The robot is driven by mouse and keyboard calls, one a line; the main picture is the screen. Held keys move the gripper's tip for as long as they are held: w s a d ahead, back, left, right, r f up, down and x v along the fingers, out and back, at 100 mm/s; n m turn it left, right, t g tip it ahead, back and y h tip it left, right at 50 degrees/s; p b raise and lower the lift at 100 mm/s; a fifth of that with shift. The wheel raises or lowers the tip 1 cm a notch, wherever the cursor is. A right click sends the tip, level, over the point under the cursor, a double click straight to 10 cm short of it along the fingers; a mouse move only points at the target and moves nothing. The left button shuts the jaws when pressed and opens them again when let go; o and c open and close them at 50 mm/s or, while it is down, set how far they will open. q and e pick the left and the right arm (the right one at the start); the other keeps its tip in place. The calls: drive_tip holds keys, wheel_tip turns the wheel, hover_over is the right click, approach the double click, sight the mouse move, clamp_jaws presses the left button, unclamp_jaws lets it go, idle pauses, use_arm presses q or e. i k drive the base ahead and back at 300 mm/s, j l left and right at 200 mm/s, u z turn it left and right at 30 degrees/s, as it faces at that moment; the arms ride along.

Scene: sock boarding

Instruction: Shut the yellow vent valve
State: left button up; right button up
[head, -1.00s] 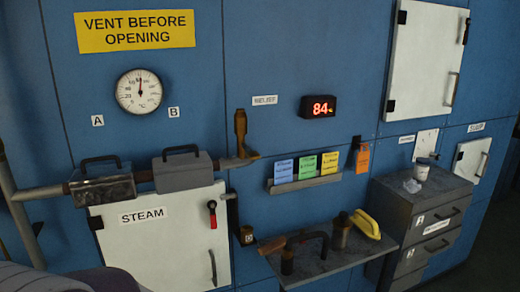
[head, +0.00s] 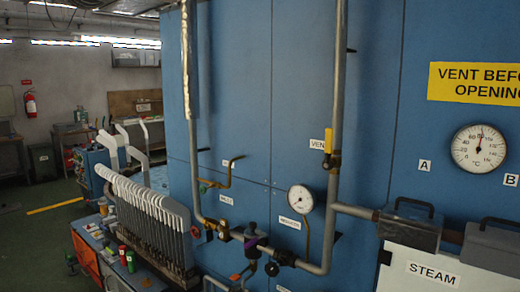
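The yellow vent valve (head: 328,142) is on the grey vertical pipe (head: 337,95) in the head view, beside a white label that begins "VEN" (head: 317,144). Its yellow lever stands upright, roughly in line with the pipe, above a brass-coloured body (head: 332,161). Neither of my grippers is in view, and nothing touches the valve.
A pressure gauge (head: 300,199) is left of the pipe, and a temperature dial (head: 478,149) is at the right. A white STEAM door (head: 433,268) is at lower right. A rack of white sock boards (head: 150,215) stands at left, with floor beyond.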

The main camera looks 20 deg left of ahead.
sight(327, 165)
drive_tip(key=u, duration=0.35)
drive_tip(key=i+j+z, duration=0.1)
drive_tip(key=j, duration=0.65)
drive_tip(key=i+j+z, duration=0.1)
drive_tip(key=i+j, duration=0.15)
drive_tip(key=j, duration=0.5)
drive_tip(key=i+j+z, duration=0.1)
drive_tip(key=j, duration=0.65)
drive_tip(key=i+j+z, duration=0.1)
drive_tip(key=j, duration=0.65)
drive_tip(key=i+j, duration=0.1)
drive_tip(key=j, duration=0.65)
drive_tip(key=i+z, duration=0.05)
